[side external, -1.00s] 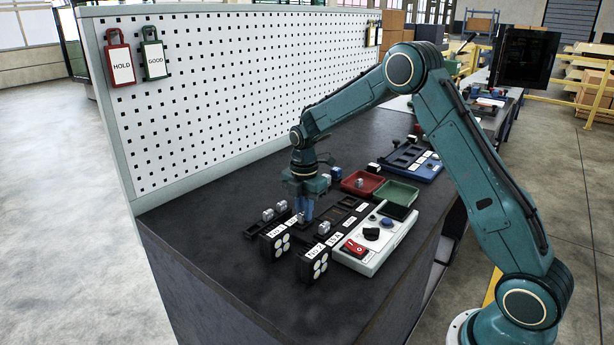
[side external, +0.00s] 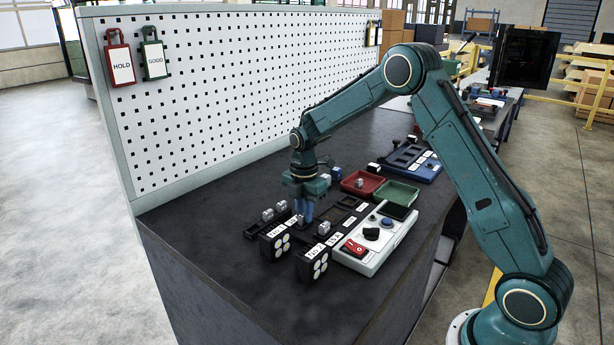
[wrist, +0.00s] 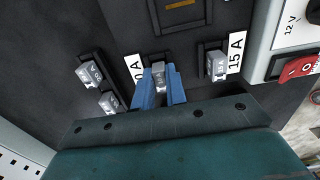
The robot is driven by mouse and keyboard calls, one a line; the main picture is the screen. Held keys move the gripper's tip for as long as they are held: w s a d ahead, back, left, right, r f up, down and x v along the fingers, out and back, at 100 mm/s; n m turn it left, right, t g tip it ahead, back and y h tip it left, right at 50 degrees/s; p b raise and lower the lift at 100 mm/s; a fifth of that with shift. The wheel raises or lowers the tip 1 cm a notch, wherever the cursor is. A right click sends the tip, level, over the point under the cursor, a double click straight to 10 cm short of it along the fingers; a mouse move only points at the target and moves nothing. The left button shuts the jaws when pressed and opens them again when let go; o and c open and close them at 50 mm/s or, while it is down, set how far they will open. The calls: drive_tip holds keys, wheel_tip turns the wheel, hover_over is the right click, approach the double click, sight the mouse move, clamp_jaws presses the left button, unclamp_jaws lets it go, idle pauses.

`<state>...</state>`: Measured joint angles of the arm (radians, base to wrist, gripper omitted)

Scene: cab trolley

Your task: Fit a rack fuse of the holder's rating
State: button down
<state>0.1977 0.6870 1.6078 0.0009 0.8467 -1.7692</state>
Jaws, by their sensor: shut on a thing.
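My gripper (wrist: 160,88) has blue fingers shut on a grey fuse (wrist: 158,68). The fuse is at a dark holder beside a white label (wrist: 134,70) partly hidden by a finger; only "0 A" reads. I cannot tell how deep the fuse sits. In the side view my gripper (side external: 305,213) points down behind the front lamp blocks. To its right, another grey fuse (wrist: 217,63) stands in the holder labelled 15 A (wrist: 236,53). Two more grey fuses, one (wrist: 90,74) behind the other (wrist: 109,101), stand in a dark rack on the left.
Two black lamp blocks, left (side external: 276,242) and right (side external: 313,263), stand in front. The white control panel (side external: 372,237) with a red switch (wrist: 298,68) is on the right. Red (side external: 361,183) and green (side external: 398,192) trays lie farther back. The bench's front left is clear.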

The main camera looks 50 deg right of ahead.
drive_tip(key=c, duration=1.3)
unclamp_jaws()
drive_tip(key=shift+c, duration=0.2)
drive_tip(key=shift+r, duration=0.1)
wheel_tip(320, 180, up, 14)
